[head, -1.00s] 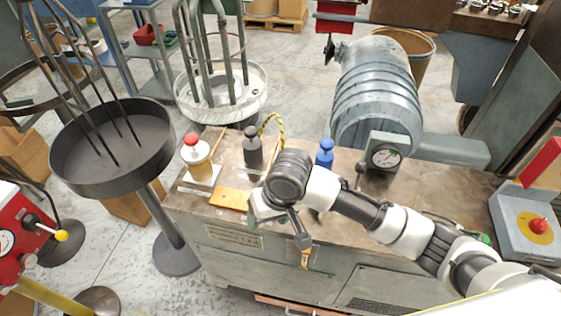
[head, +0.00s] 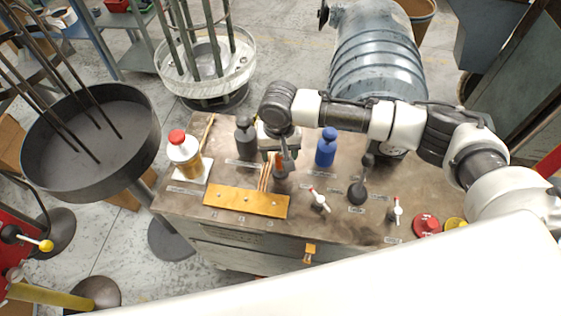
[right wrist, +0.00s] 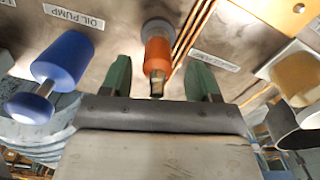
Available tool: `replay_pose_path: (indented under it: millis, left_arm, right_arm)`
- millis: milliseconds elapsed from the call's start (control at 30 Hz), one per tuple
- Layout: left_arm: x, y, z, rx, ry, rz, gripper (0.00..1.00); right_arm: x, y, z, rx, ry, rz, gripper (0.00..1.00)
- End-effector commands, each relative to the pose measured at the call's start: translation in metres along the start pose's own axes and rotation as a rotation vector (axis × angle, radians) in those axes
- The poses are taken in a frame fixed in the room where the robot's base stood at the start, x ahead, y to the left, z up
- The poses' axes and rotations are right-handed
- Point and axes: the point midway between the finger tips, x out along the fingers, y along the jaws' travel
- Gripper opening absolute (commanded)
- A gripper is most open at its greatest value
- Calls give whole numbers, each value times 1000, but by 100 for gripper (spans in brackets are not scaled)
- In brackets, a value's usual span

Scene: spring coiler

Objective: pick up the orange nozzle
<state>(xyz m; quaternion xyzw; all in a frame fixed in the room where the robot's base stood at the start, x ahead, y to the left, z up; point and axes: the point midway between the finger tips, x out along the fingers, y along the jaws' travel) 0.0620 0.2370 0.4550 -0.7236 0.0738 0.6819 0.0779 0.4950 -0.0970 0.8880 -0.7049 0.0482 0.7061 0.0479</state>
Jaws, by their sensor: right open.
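The orange nozzle (right wrist: 157,52) shows in the right wrist view between my right gripper's (right wrist: 159,80) two green fingertips, with a gap on each side. It has an orange body and a narrow dark tip. In the head view the orange nozzle (head: 278,160) is on the bench top, partly hidden by my right gripper (head: 279,152), which is over it from behind. My right gripper is open and holds nothing. My left gripper is not in view.
A blue bottle (head: 326,150) stands right of the nozzle and a dark grey bottle (head: 246,138) left of it. Thin copper rods (head: 264,176) lie close by. A yellow plate (head: 245,201) lies in front. A white-and-amber bottle (head: 186,154) stands at the left.

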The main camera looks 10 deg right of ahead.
Motion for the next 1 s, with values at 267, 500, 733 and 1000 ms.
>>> replay_pose_path:
  millis: [267, 500, 733, 1000]
  left_arm:
    - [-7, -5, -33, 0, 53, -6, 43]
    - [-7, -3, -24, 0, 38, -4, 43]
    - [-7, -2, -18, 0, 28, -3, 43]
    - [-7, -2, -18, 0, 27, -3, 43]
  right_arm:
    - [39, 3, 5, -2, -1, 2, 61]
    - [45, 3, 4, -2, 0, 0, 61]
    - [45, 3, 4, -2, 0, 0, 37]
    - [44, 3, 4, -2, 1, -1, 2]
